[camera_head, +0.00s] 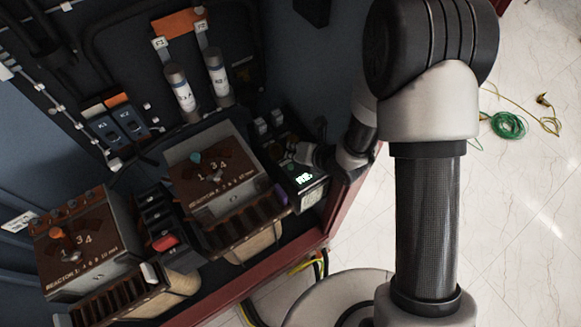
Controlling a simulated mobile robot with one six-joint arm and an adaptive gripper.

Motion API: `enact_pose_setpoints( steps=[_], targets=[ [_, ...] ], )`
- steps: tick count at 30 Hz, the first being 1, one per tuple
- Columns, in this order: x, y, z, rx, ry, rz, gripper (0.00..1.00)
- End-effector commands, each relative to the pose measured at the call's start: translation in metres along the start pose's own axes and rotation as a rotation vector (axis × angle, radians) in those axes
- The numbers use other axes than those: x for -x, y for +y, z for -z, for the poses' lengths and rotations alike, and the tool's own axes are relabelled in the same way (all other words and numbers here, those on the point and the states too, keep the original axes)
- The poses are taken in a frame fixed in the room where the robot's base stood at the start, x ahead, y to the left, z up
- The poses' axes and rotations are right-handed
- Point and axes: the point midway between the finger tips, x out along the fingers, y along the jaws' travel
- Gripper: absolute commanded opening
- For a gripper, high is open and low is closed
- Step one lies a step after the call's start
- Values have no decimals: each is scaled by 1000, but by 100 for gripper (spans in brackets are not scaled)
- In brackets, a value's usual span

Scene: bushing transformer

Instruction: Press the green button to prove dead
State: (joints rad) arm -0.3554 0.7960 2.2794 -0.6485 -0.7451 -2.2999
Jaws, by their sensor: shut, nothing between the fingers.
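A small black device with a lit green display (305,178) sits at the right side of the cabinet's lower shelf. I cannot make out the green button; it may be hidden behind my gripper or too small to tell. My gripper (303,156) is at the end of my arm, small and dark in this view. It is shut and empty, just above the device and close to its top face. I cannot tell whether its tips touch the device.
Left of the device is a brown reactor box (222,172) with a teal knob; another (85,240) with an orange knob is at lower left. Two grey cylinders (181,90) stand behind. The cabinet's red edge (345,205) runs close beside my wrist. Green cable (508,125) lies on the floor.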

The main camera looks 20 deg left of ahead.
Motion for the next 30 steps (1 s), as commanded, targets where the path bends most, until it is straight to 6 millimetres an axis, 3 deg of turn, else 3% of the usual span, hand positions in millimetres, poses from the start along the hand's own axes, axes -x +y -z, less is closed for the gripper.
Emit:
enact_pose_setpoints(
  steps=[3,9,30],
  targets=[
    [-13,-9,9,1,-3,-1,0],
    [-22,-16,15,0,-1,-1,0],
    [-22,-16,16,0,-1,-1,0]
  ],
)
